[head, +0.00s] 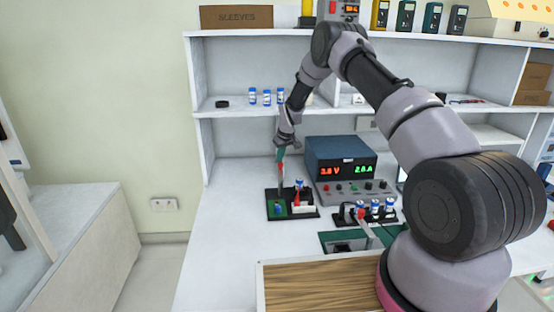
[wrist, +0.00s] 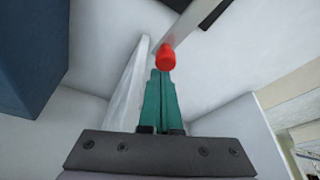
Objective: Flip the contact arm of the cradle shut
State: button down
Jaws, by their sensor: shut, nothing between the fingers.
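The cradle (head: 308,214) is a small dark base with a green patch, standing on the bench left of the power supply. A grey contact arm (head: 281,183) rises nearly upright from it, with a red tip (head: 281,166) on top. My gripper (head: 281,156) points down over it with teal fingers shut and empty. In the wrist view the red tip (wrist: 167,57) sits just beyond the closed fingertips (wrist: 160,74), with the grey arm (wrist: 197,27) running off to the upper right. I cannot tell whether the fingers touch the tip.
The power supply (head: 341,165) stands right behind the cradle. A dark holder with several blue-and-white cells (head: 375,207) is to the right. A wooden-topped tray (head: 320,287) lies in front. A shelf (head: 235,108) is above. The bench left of the cradle is clear.

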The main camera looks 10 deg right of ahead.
jog(key=s+d+m+h, duration=0.4)
jog(key=s+d+m, duration=0.2)
jog(key=m, duration=0.6)
jog(key=shift+s+d, duration=0.15)
jog(key=shift+d, duration=0.9)
jog(key=shift+d, duration=0.8)
